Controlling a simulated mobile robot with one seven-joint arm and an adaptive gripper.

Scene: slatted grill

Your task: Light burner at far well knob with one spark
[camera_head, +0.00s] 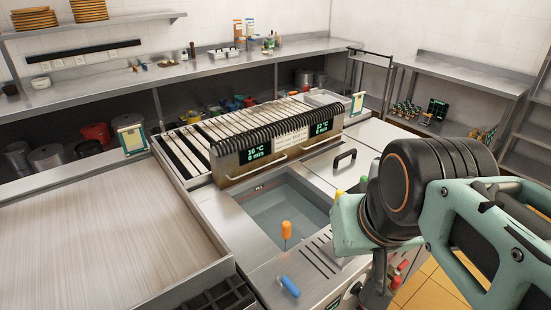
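The slatted grill (190,149) stands behind the sunken well (270,214), which has a pale, watery-looking floor. Below the counter's front edge, a dark round knob (356,289) shows partly beside my arm. Which knob belongs to the far well I cannot tell. My teal and black arm fills the right side and covers much of the front panel. A grey part that seems to be my gripper (376,288) hangs down by the front panel, close to the knob. Its fingertips are not clear, and contact cannot be seen. No flame or spark shows.
A wide flat griddle (80,240) lies at left. Red handles (401,267) show below my arm. Yellow floor is at lower right.

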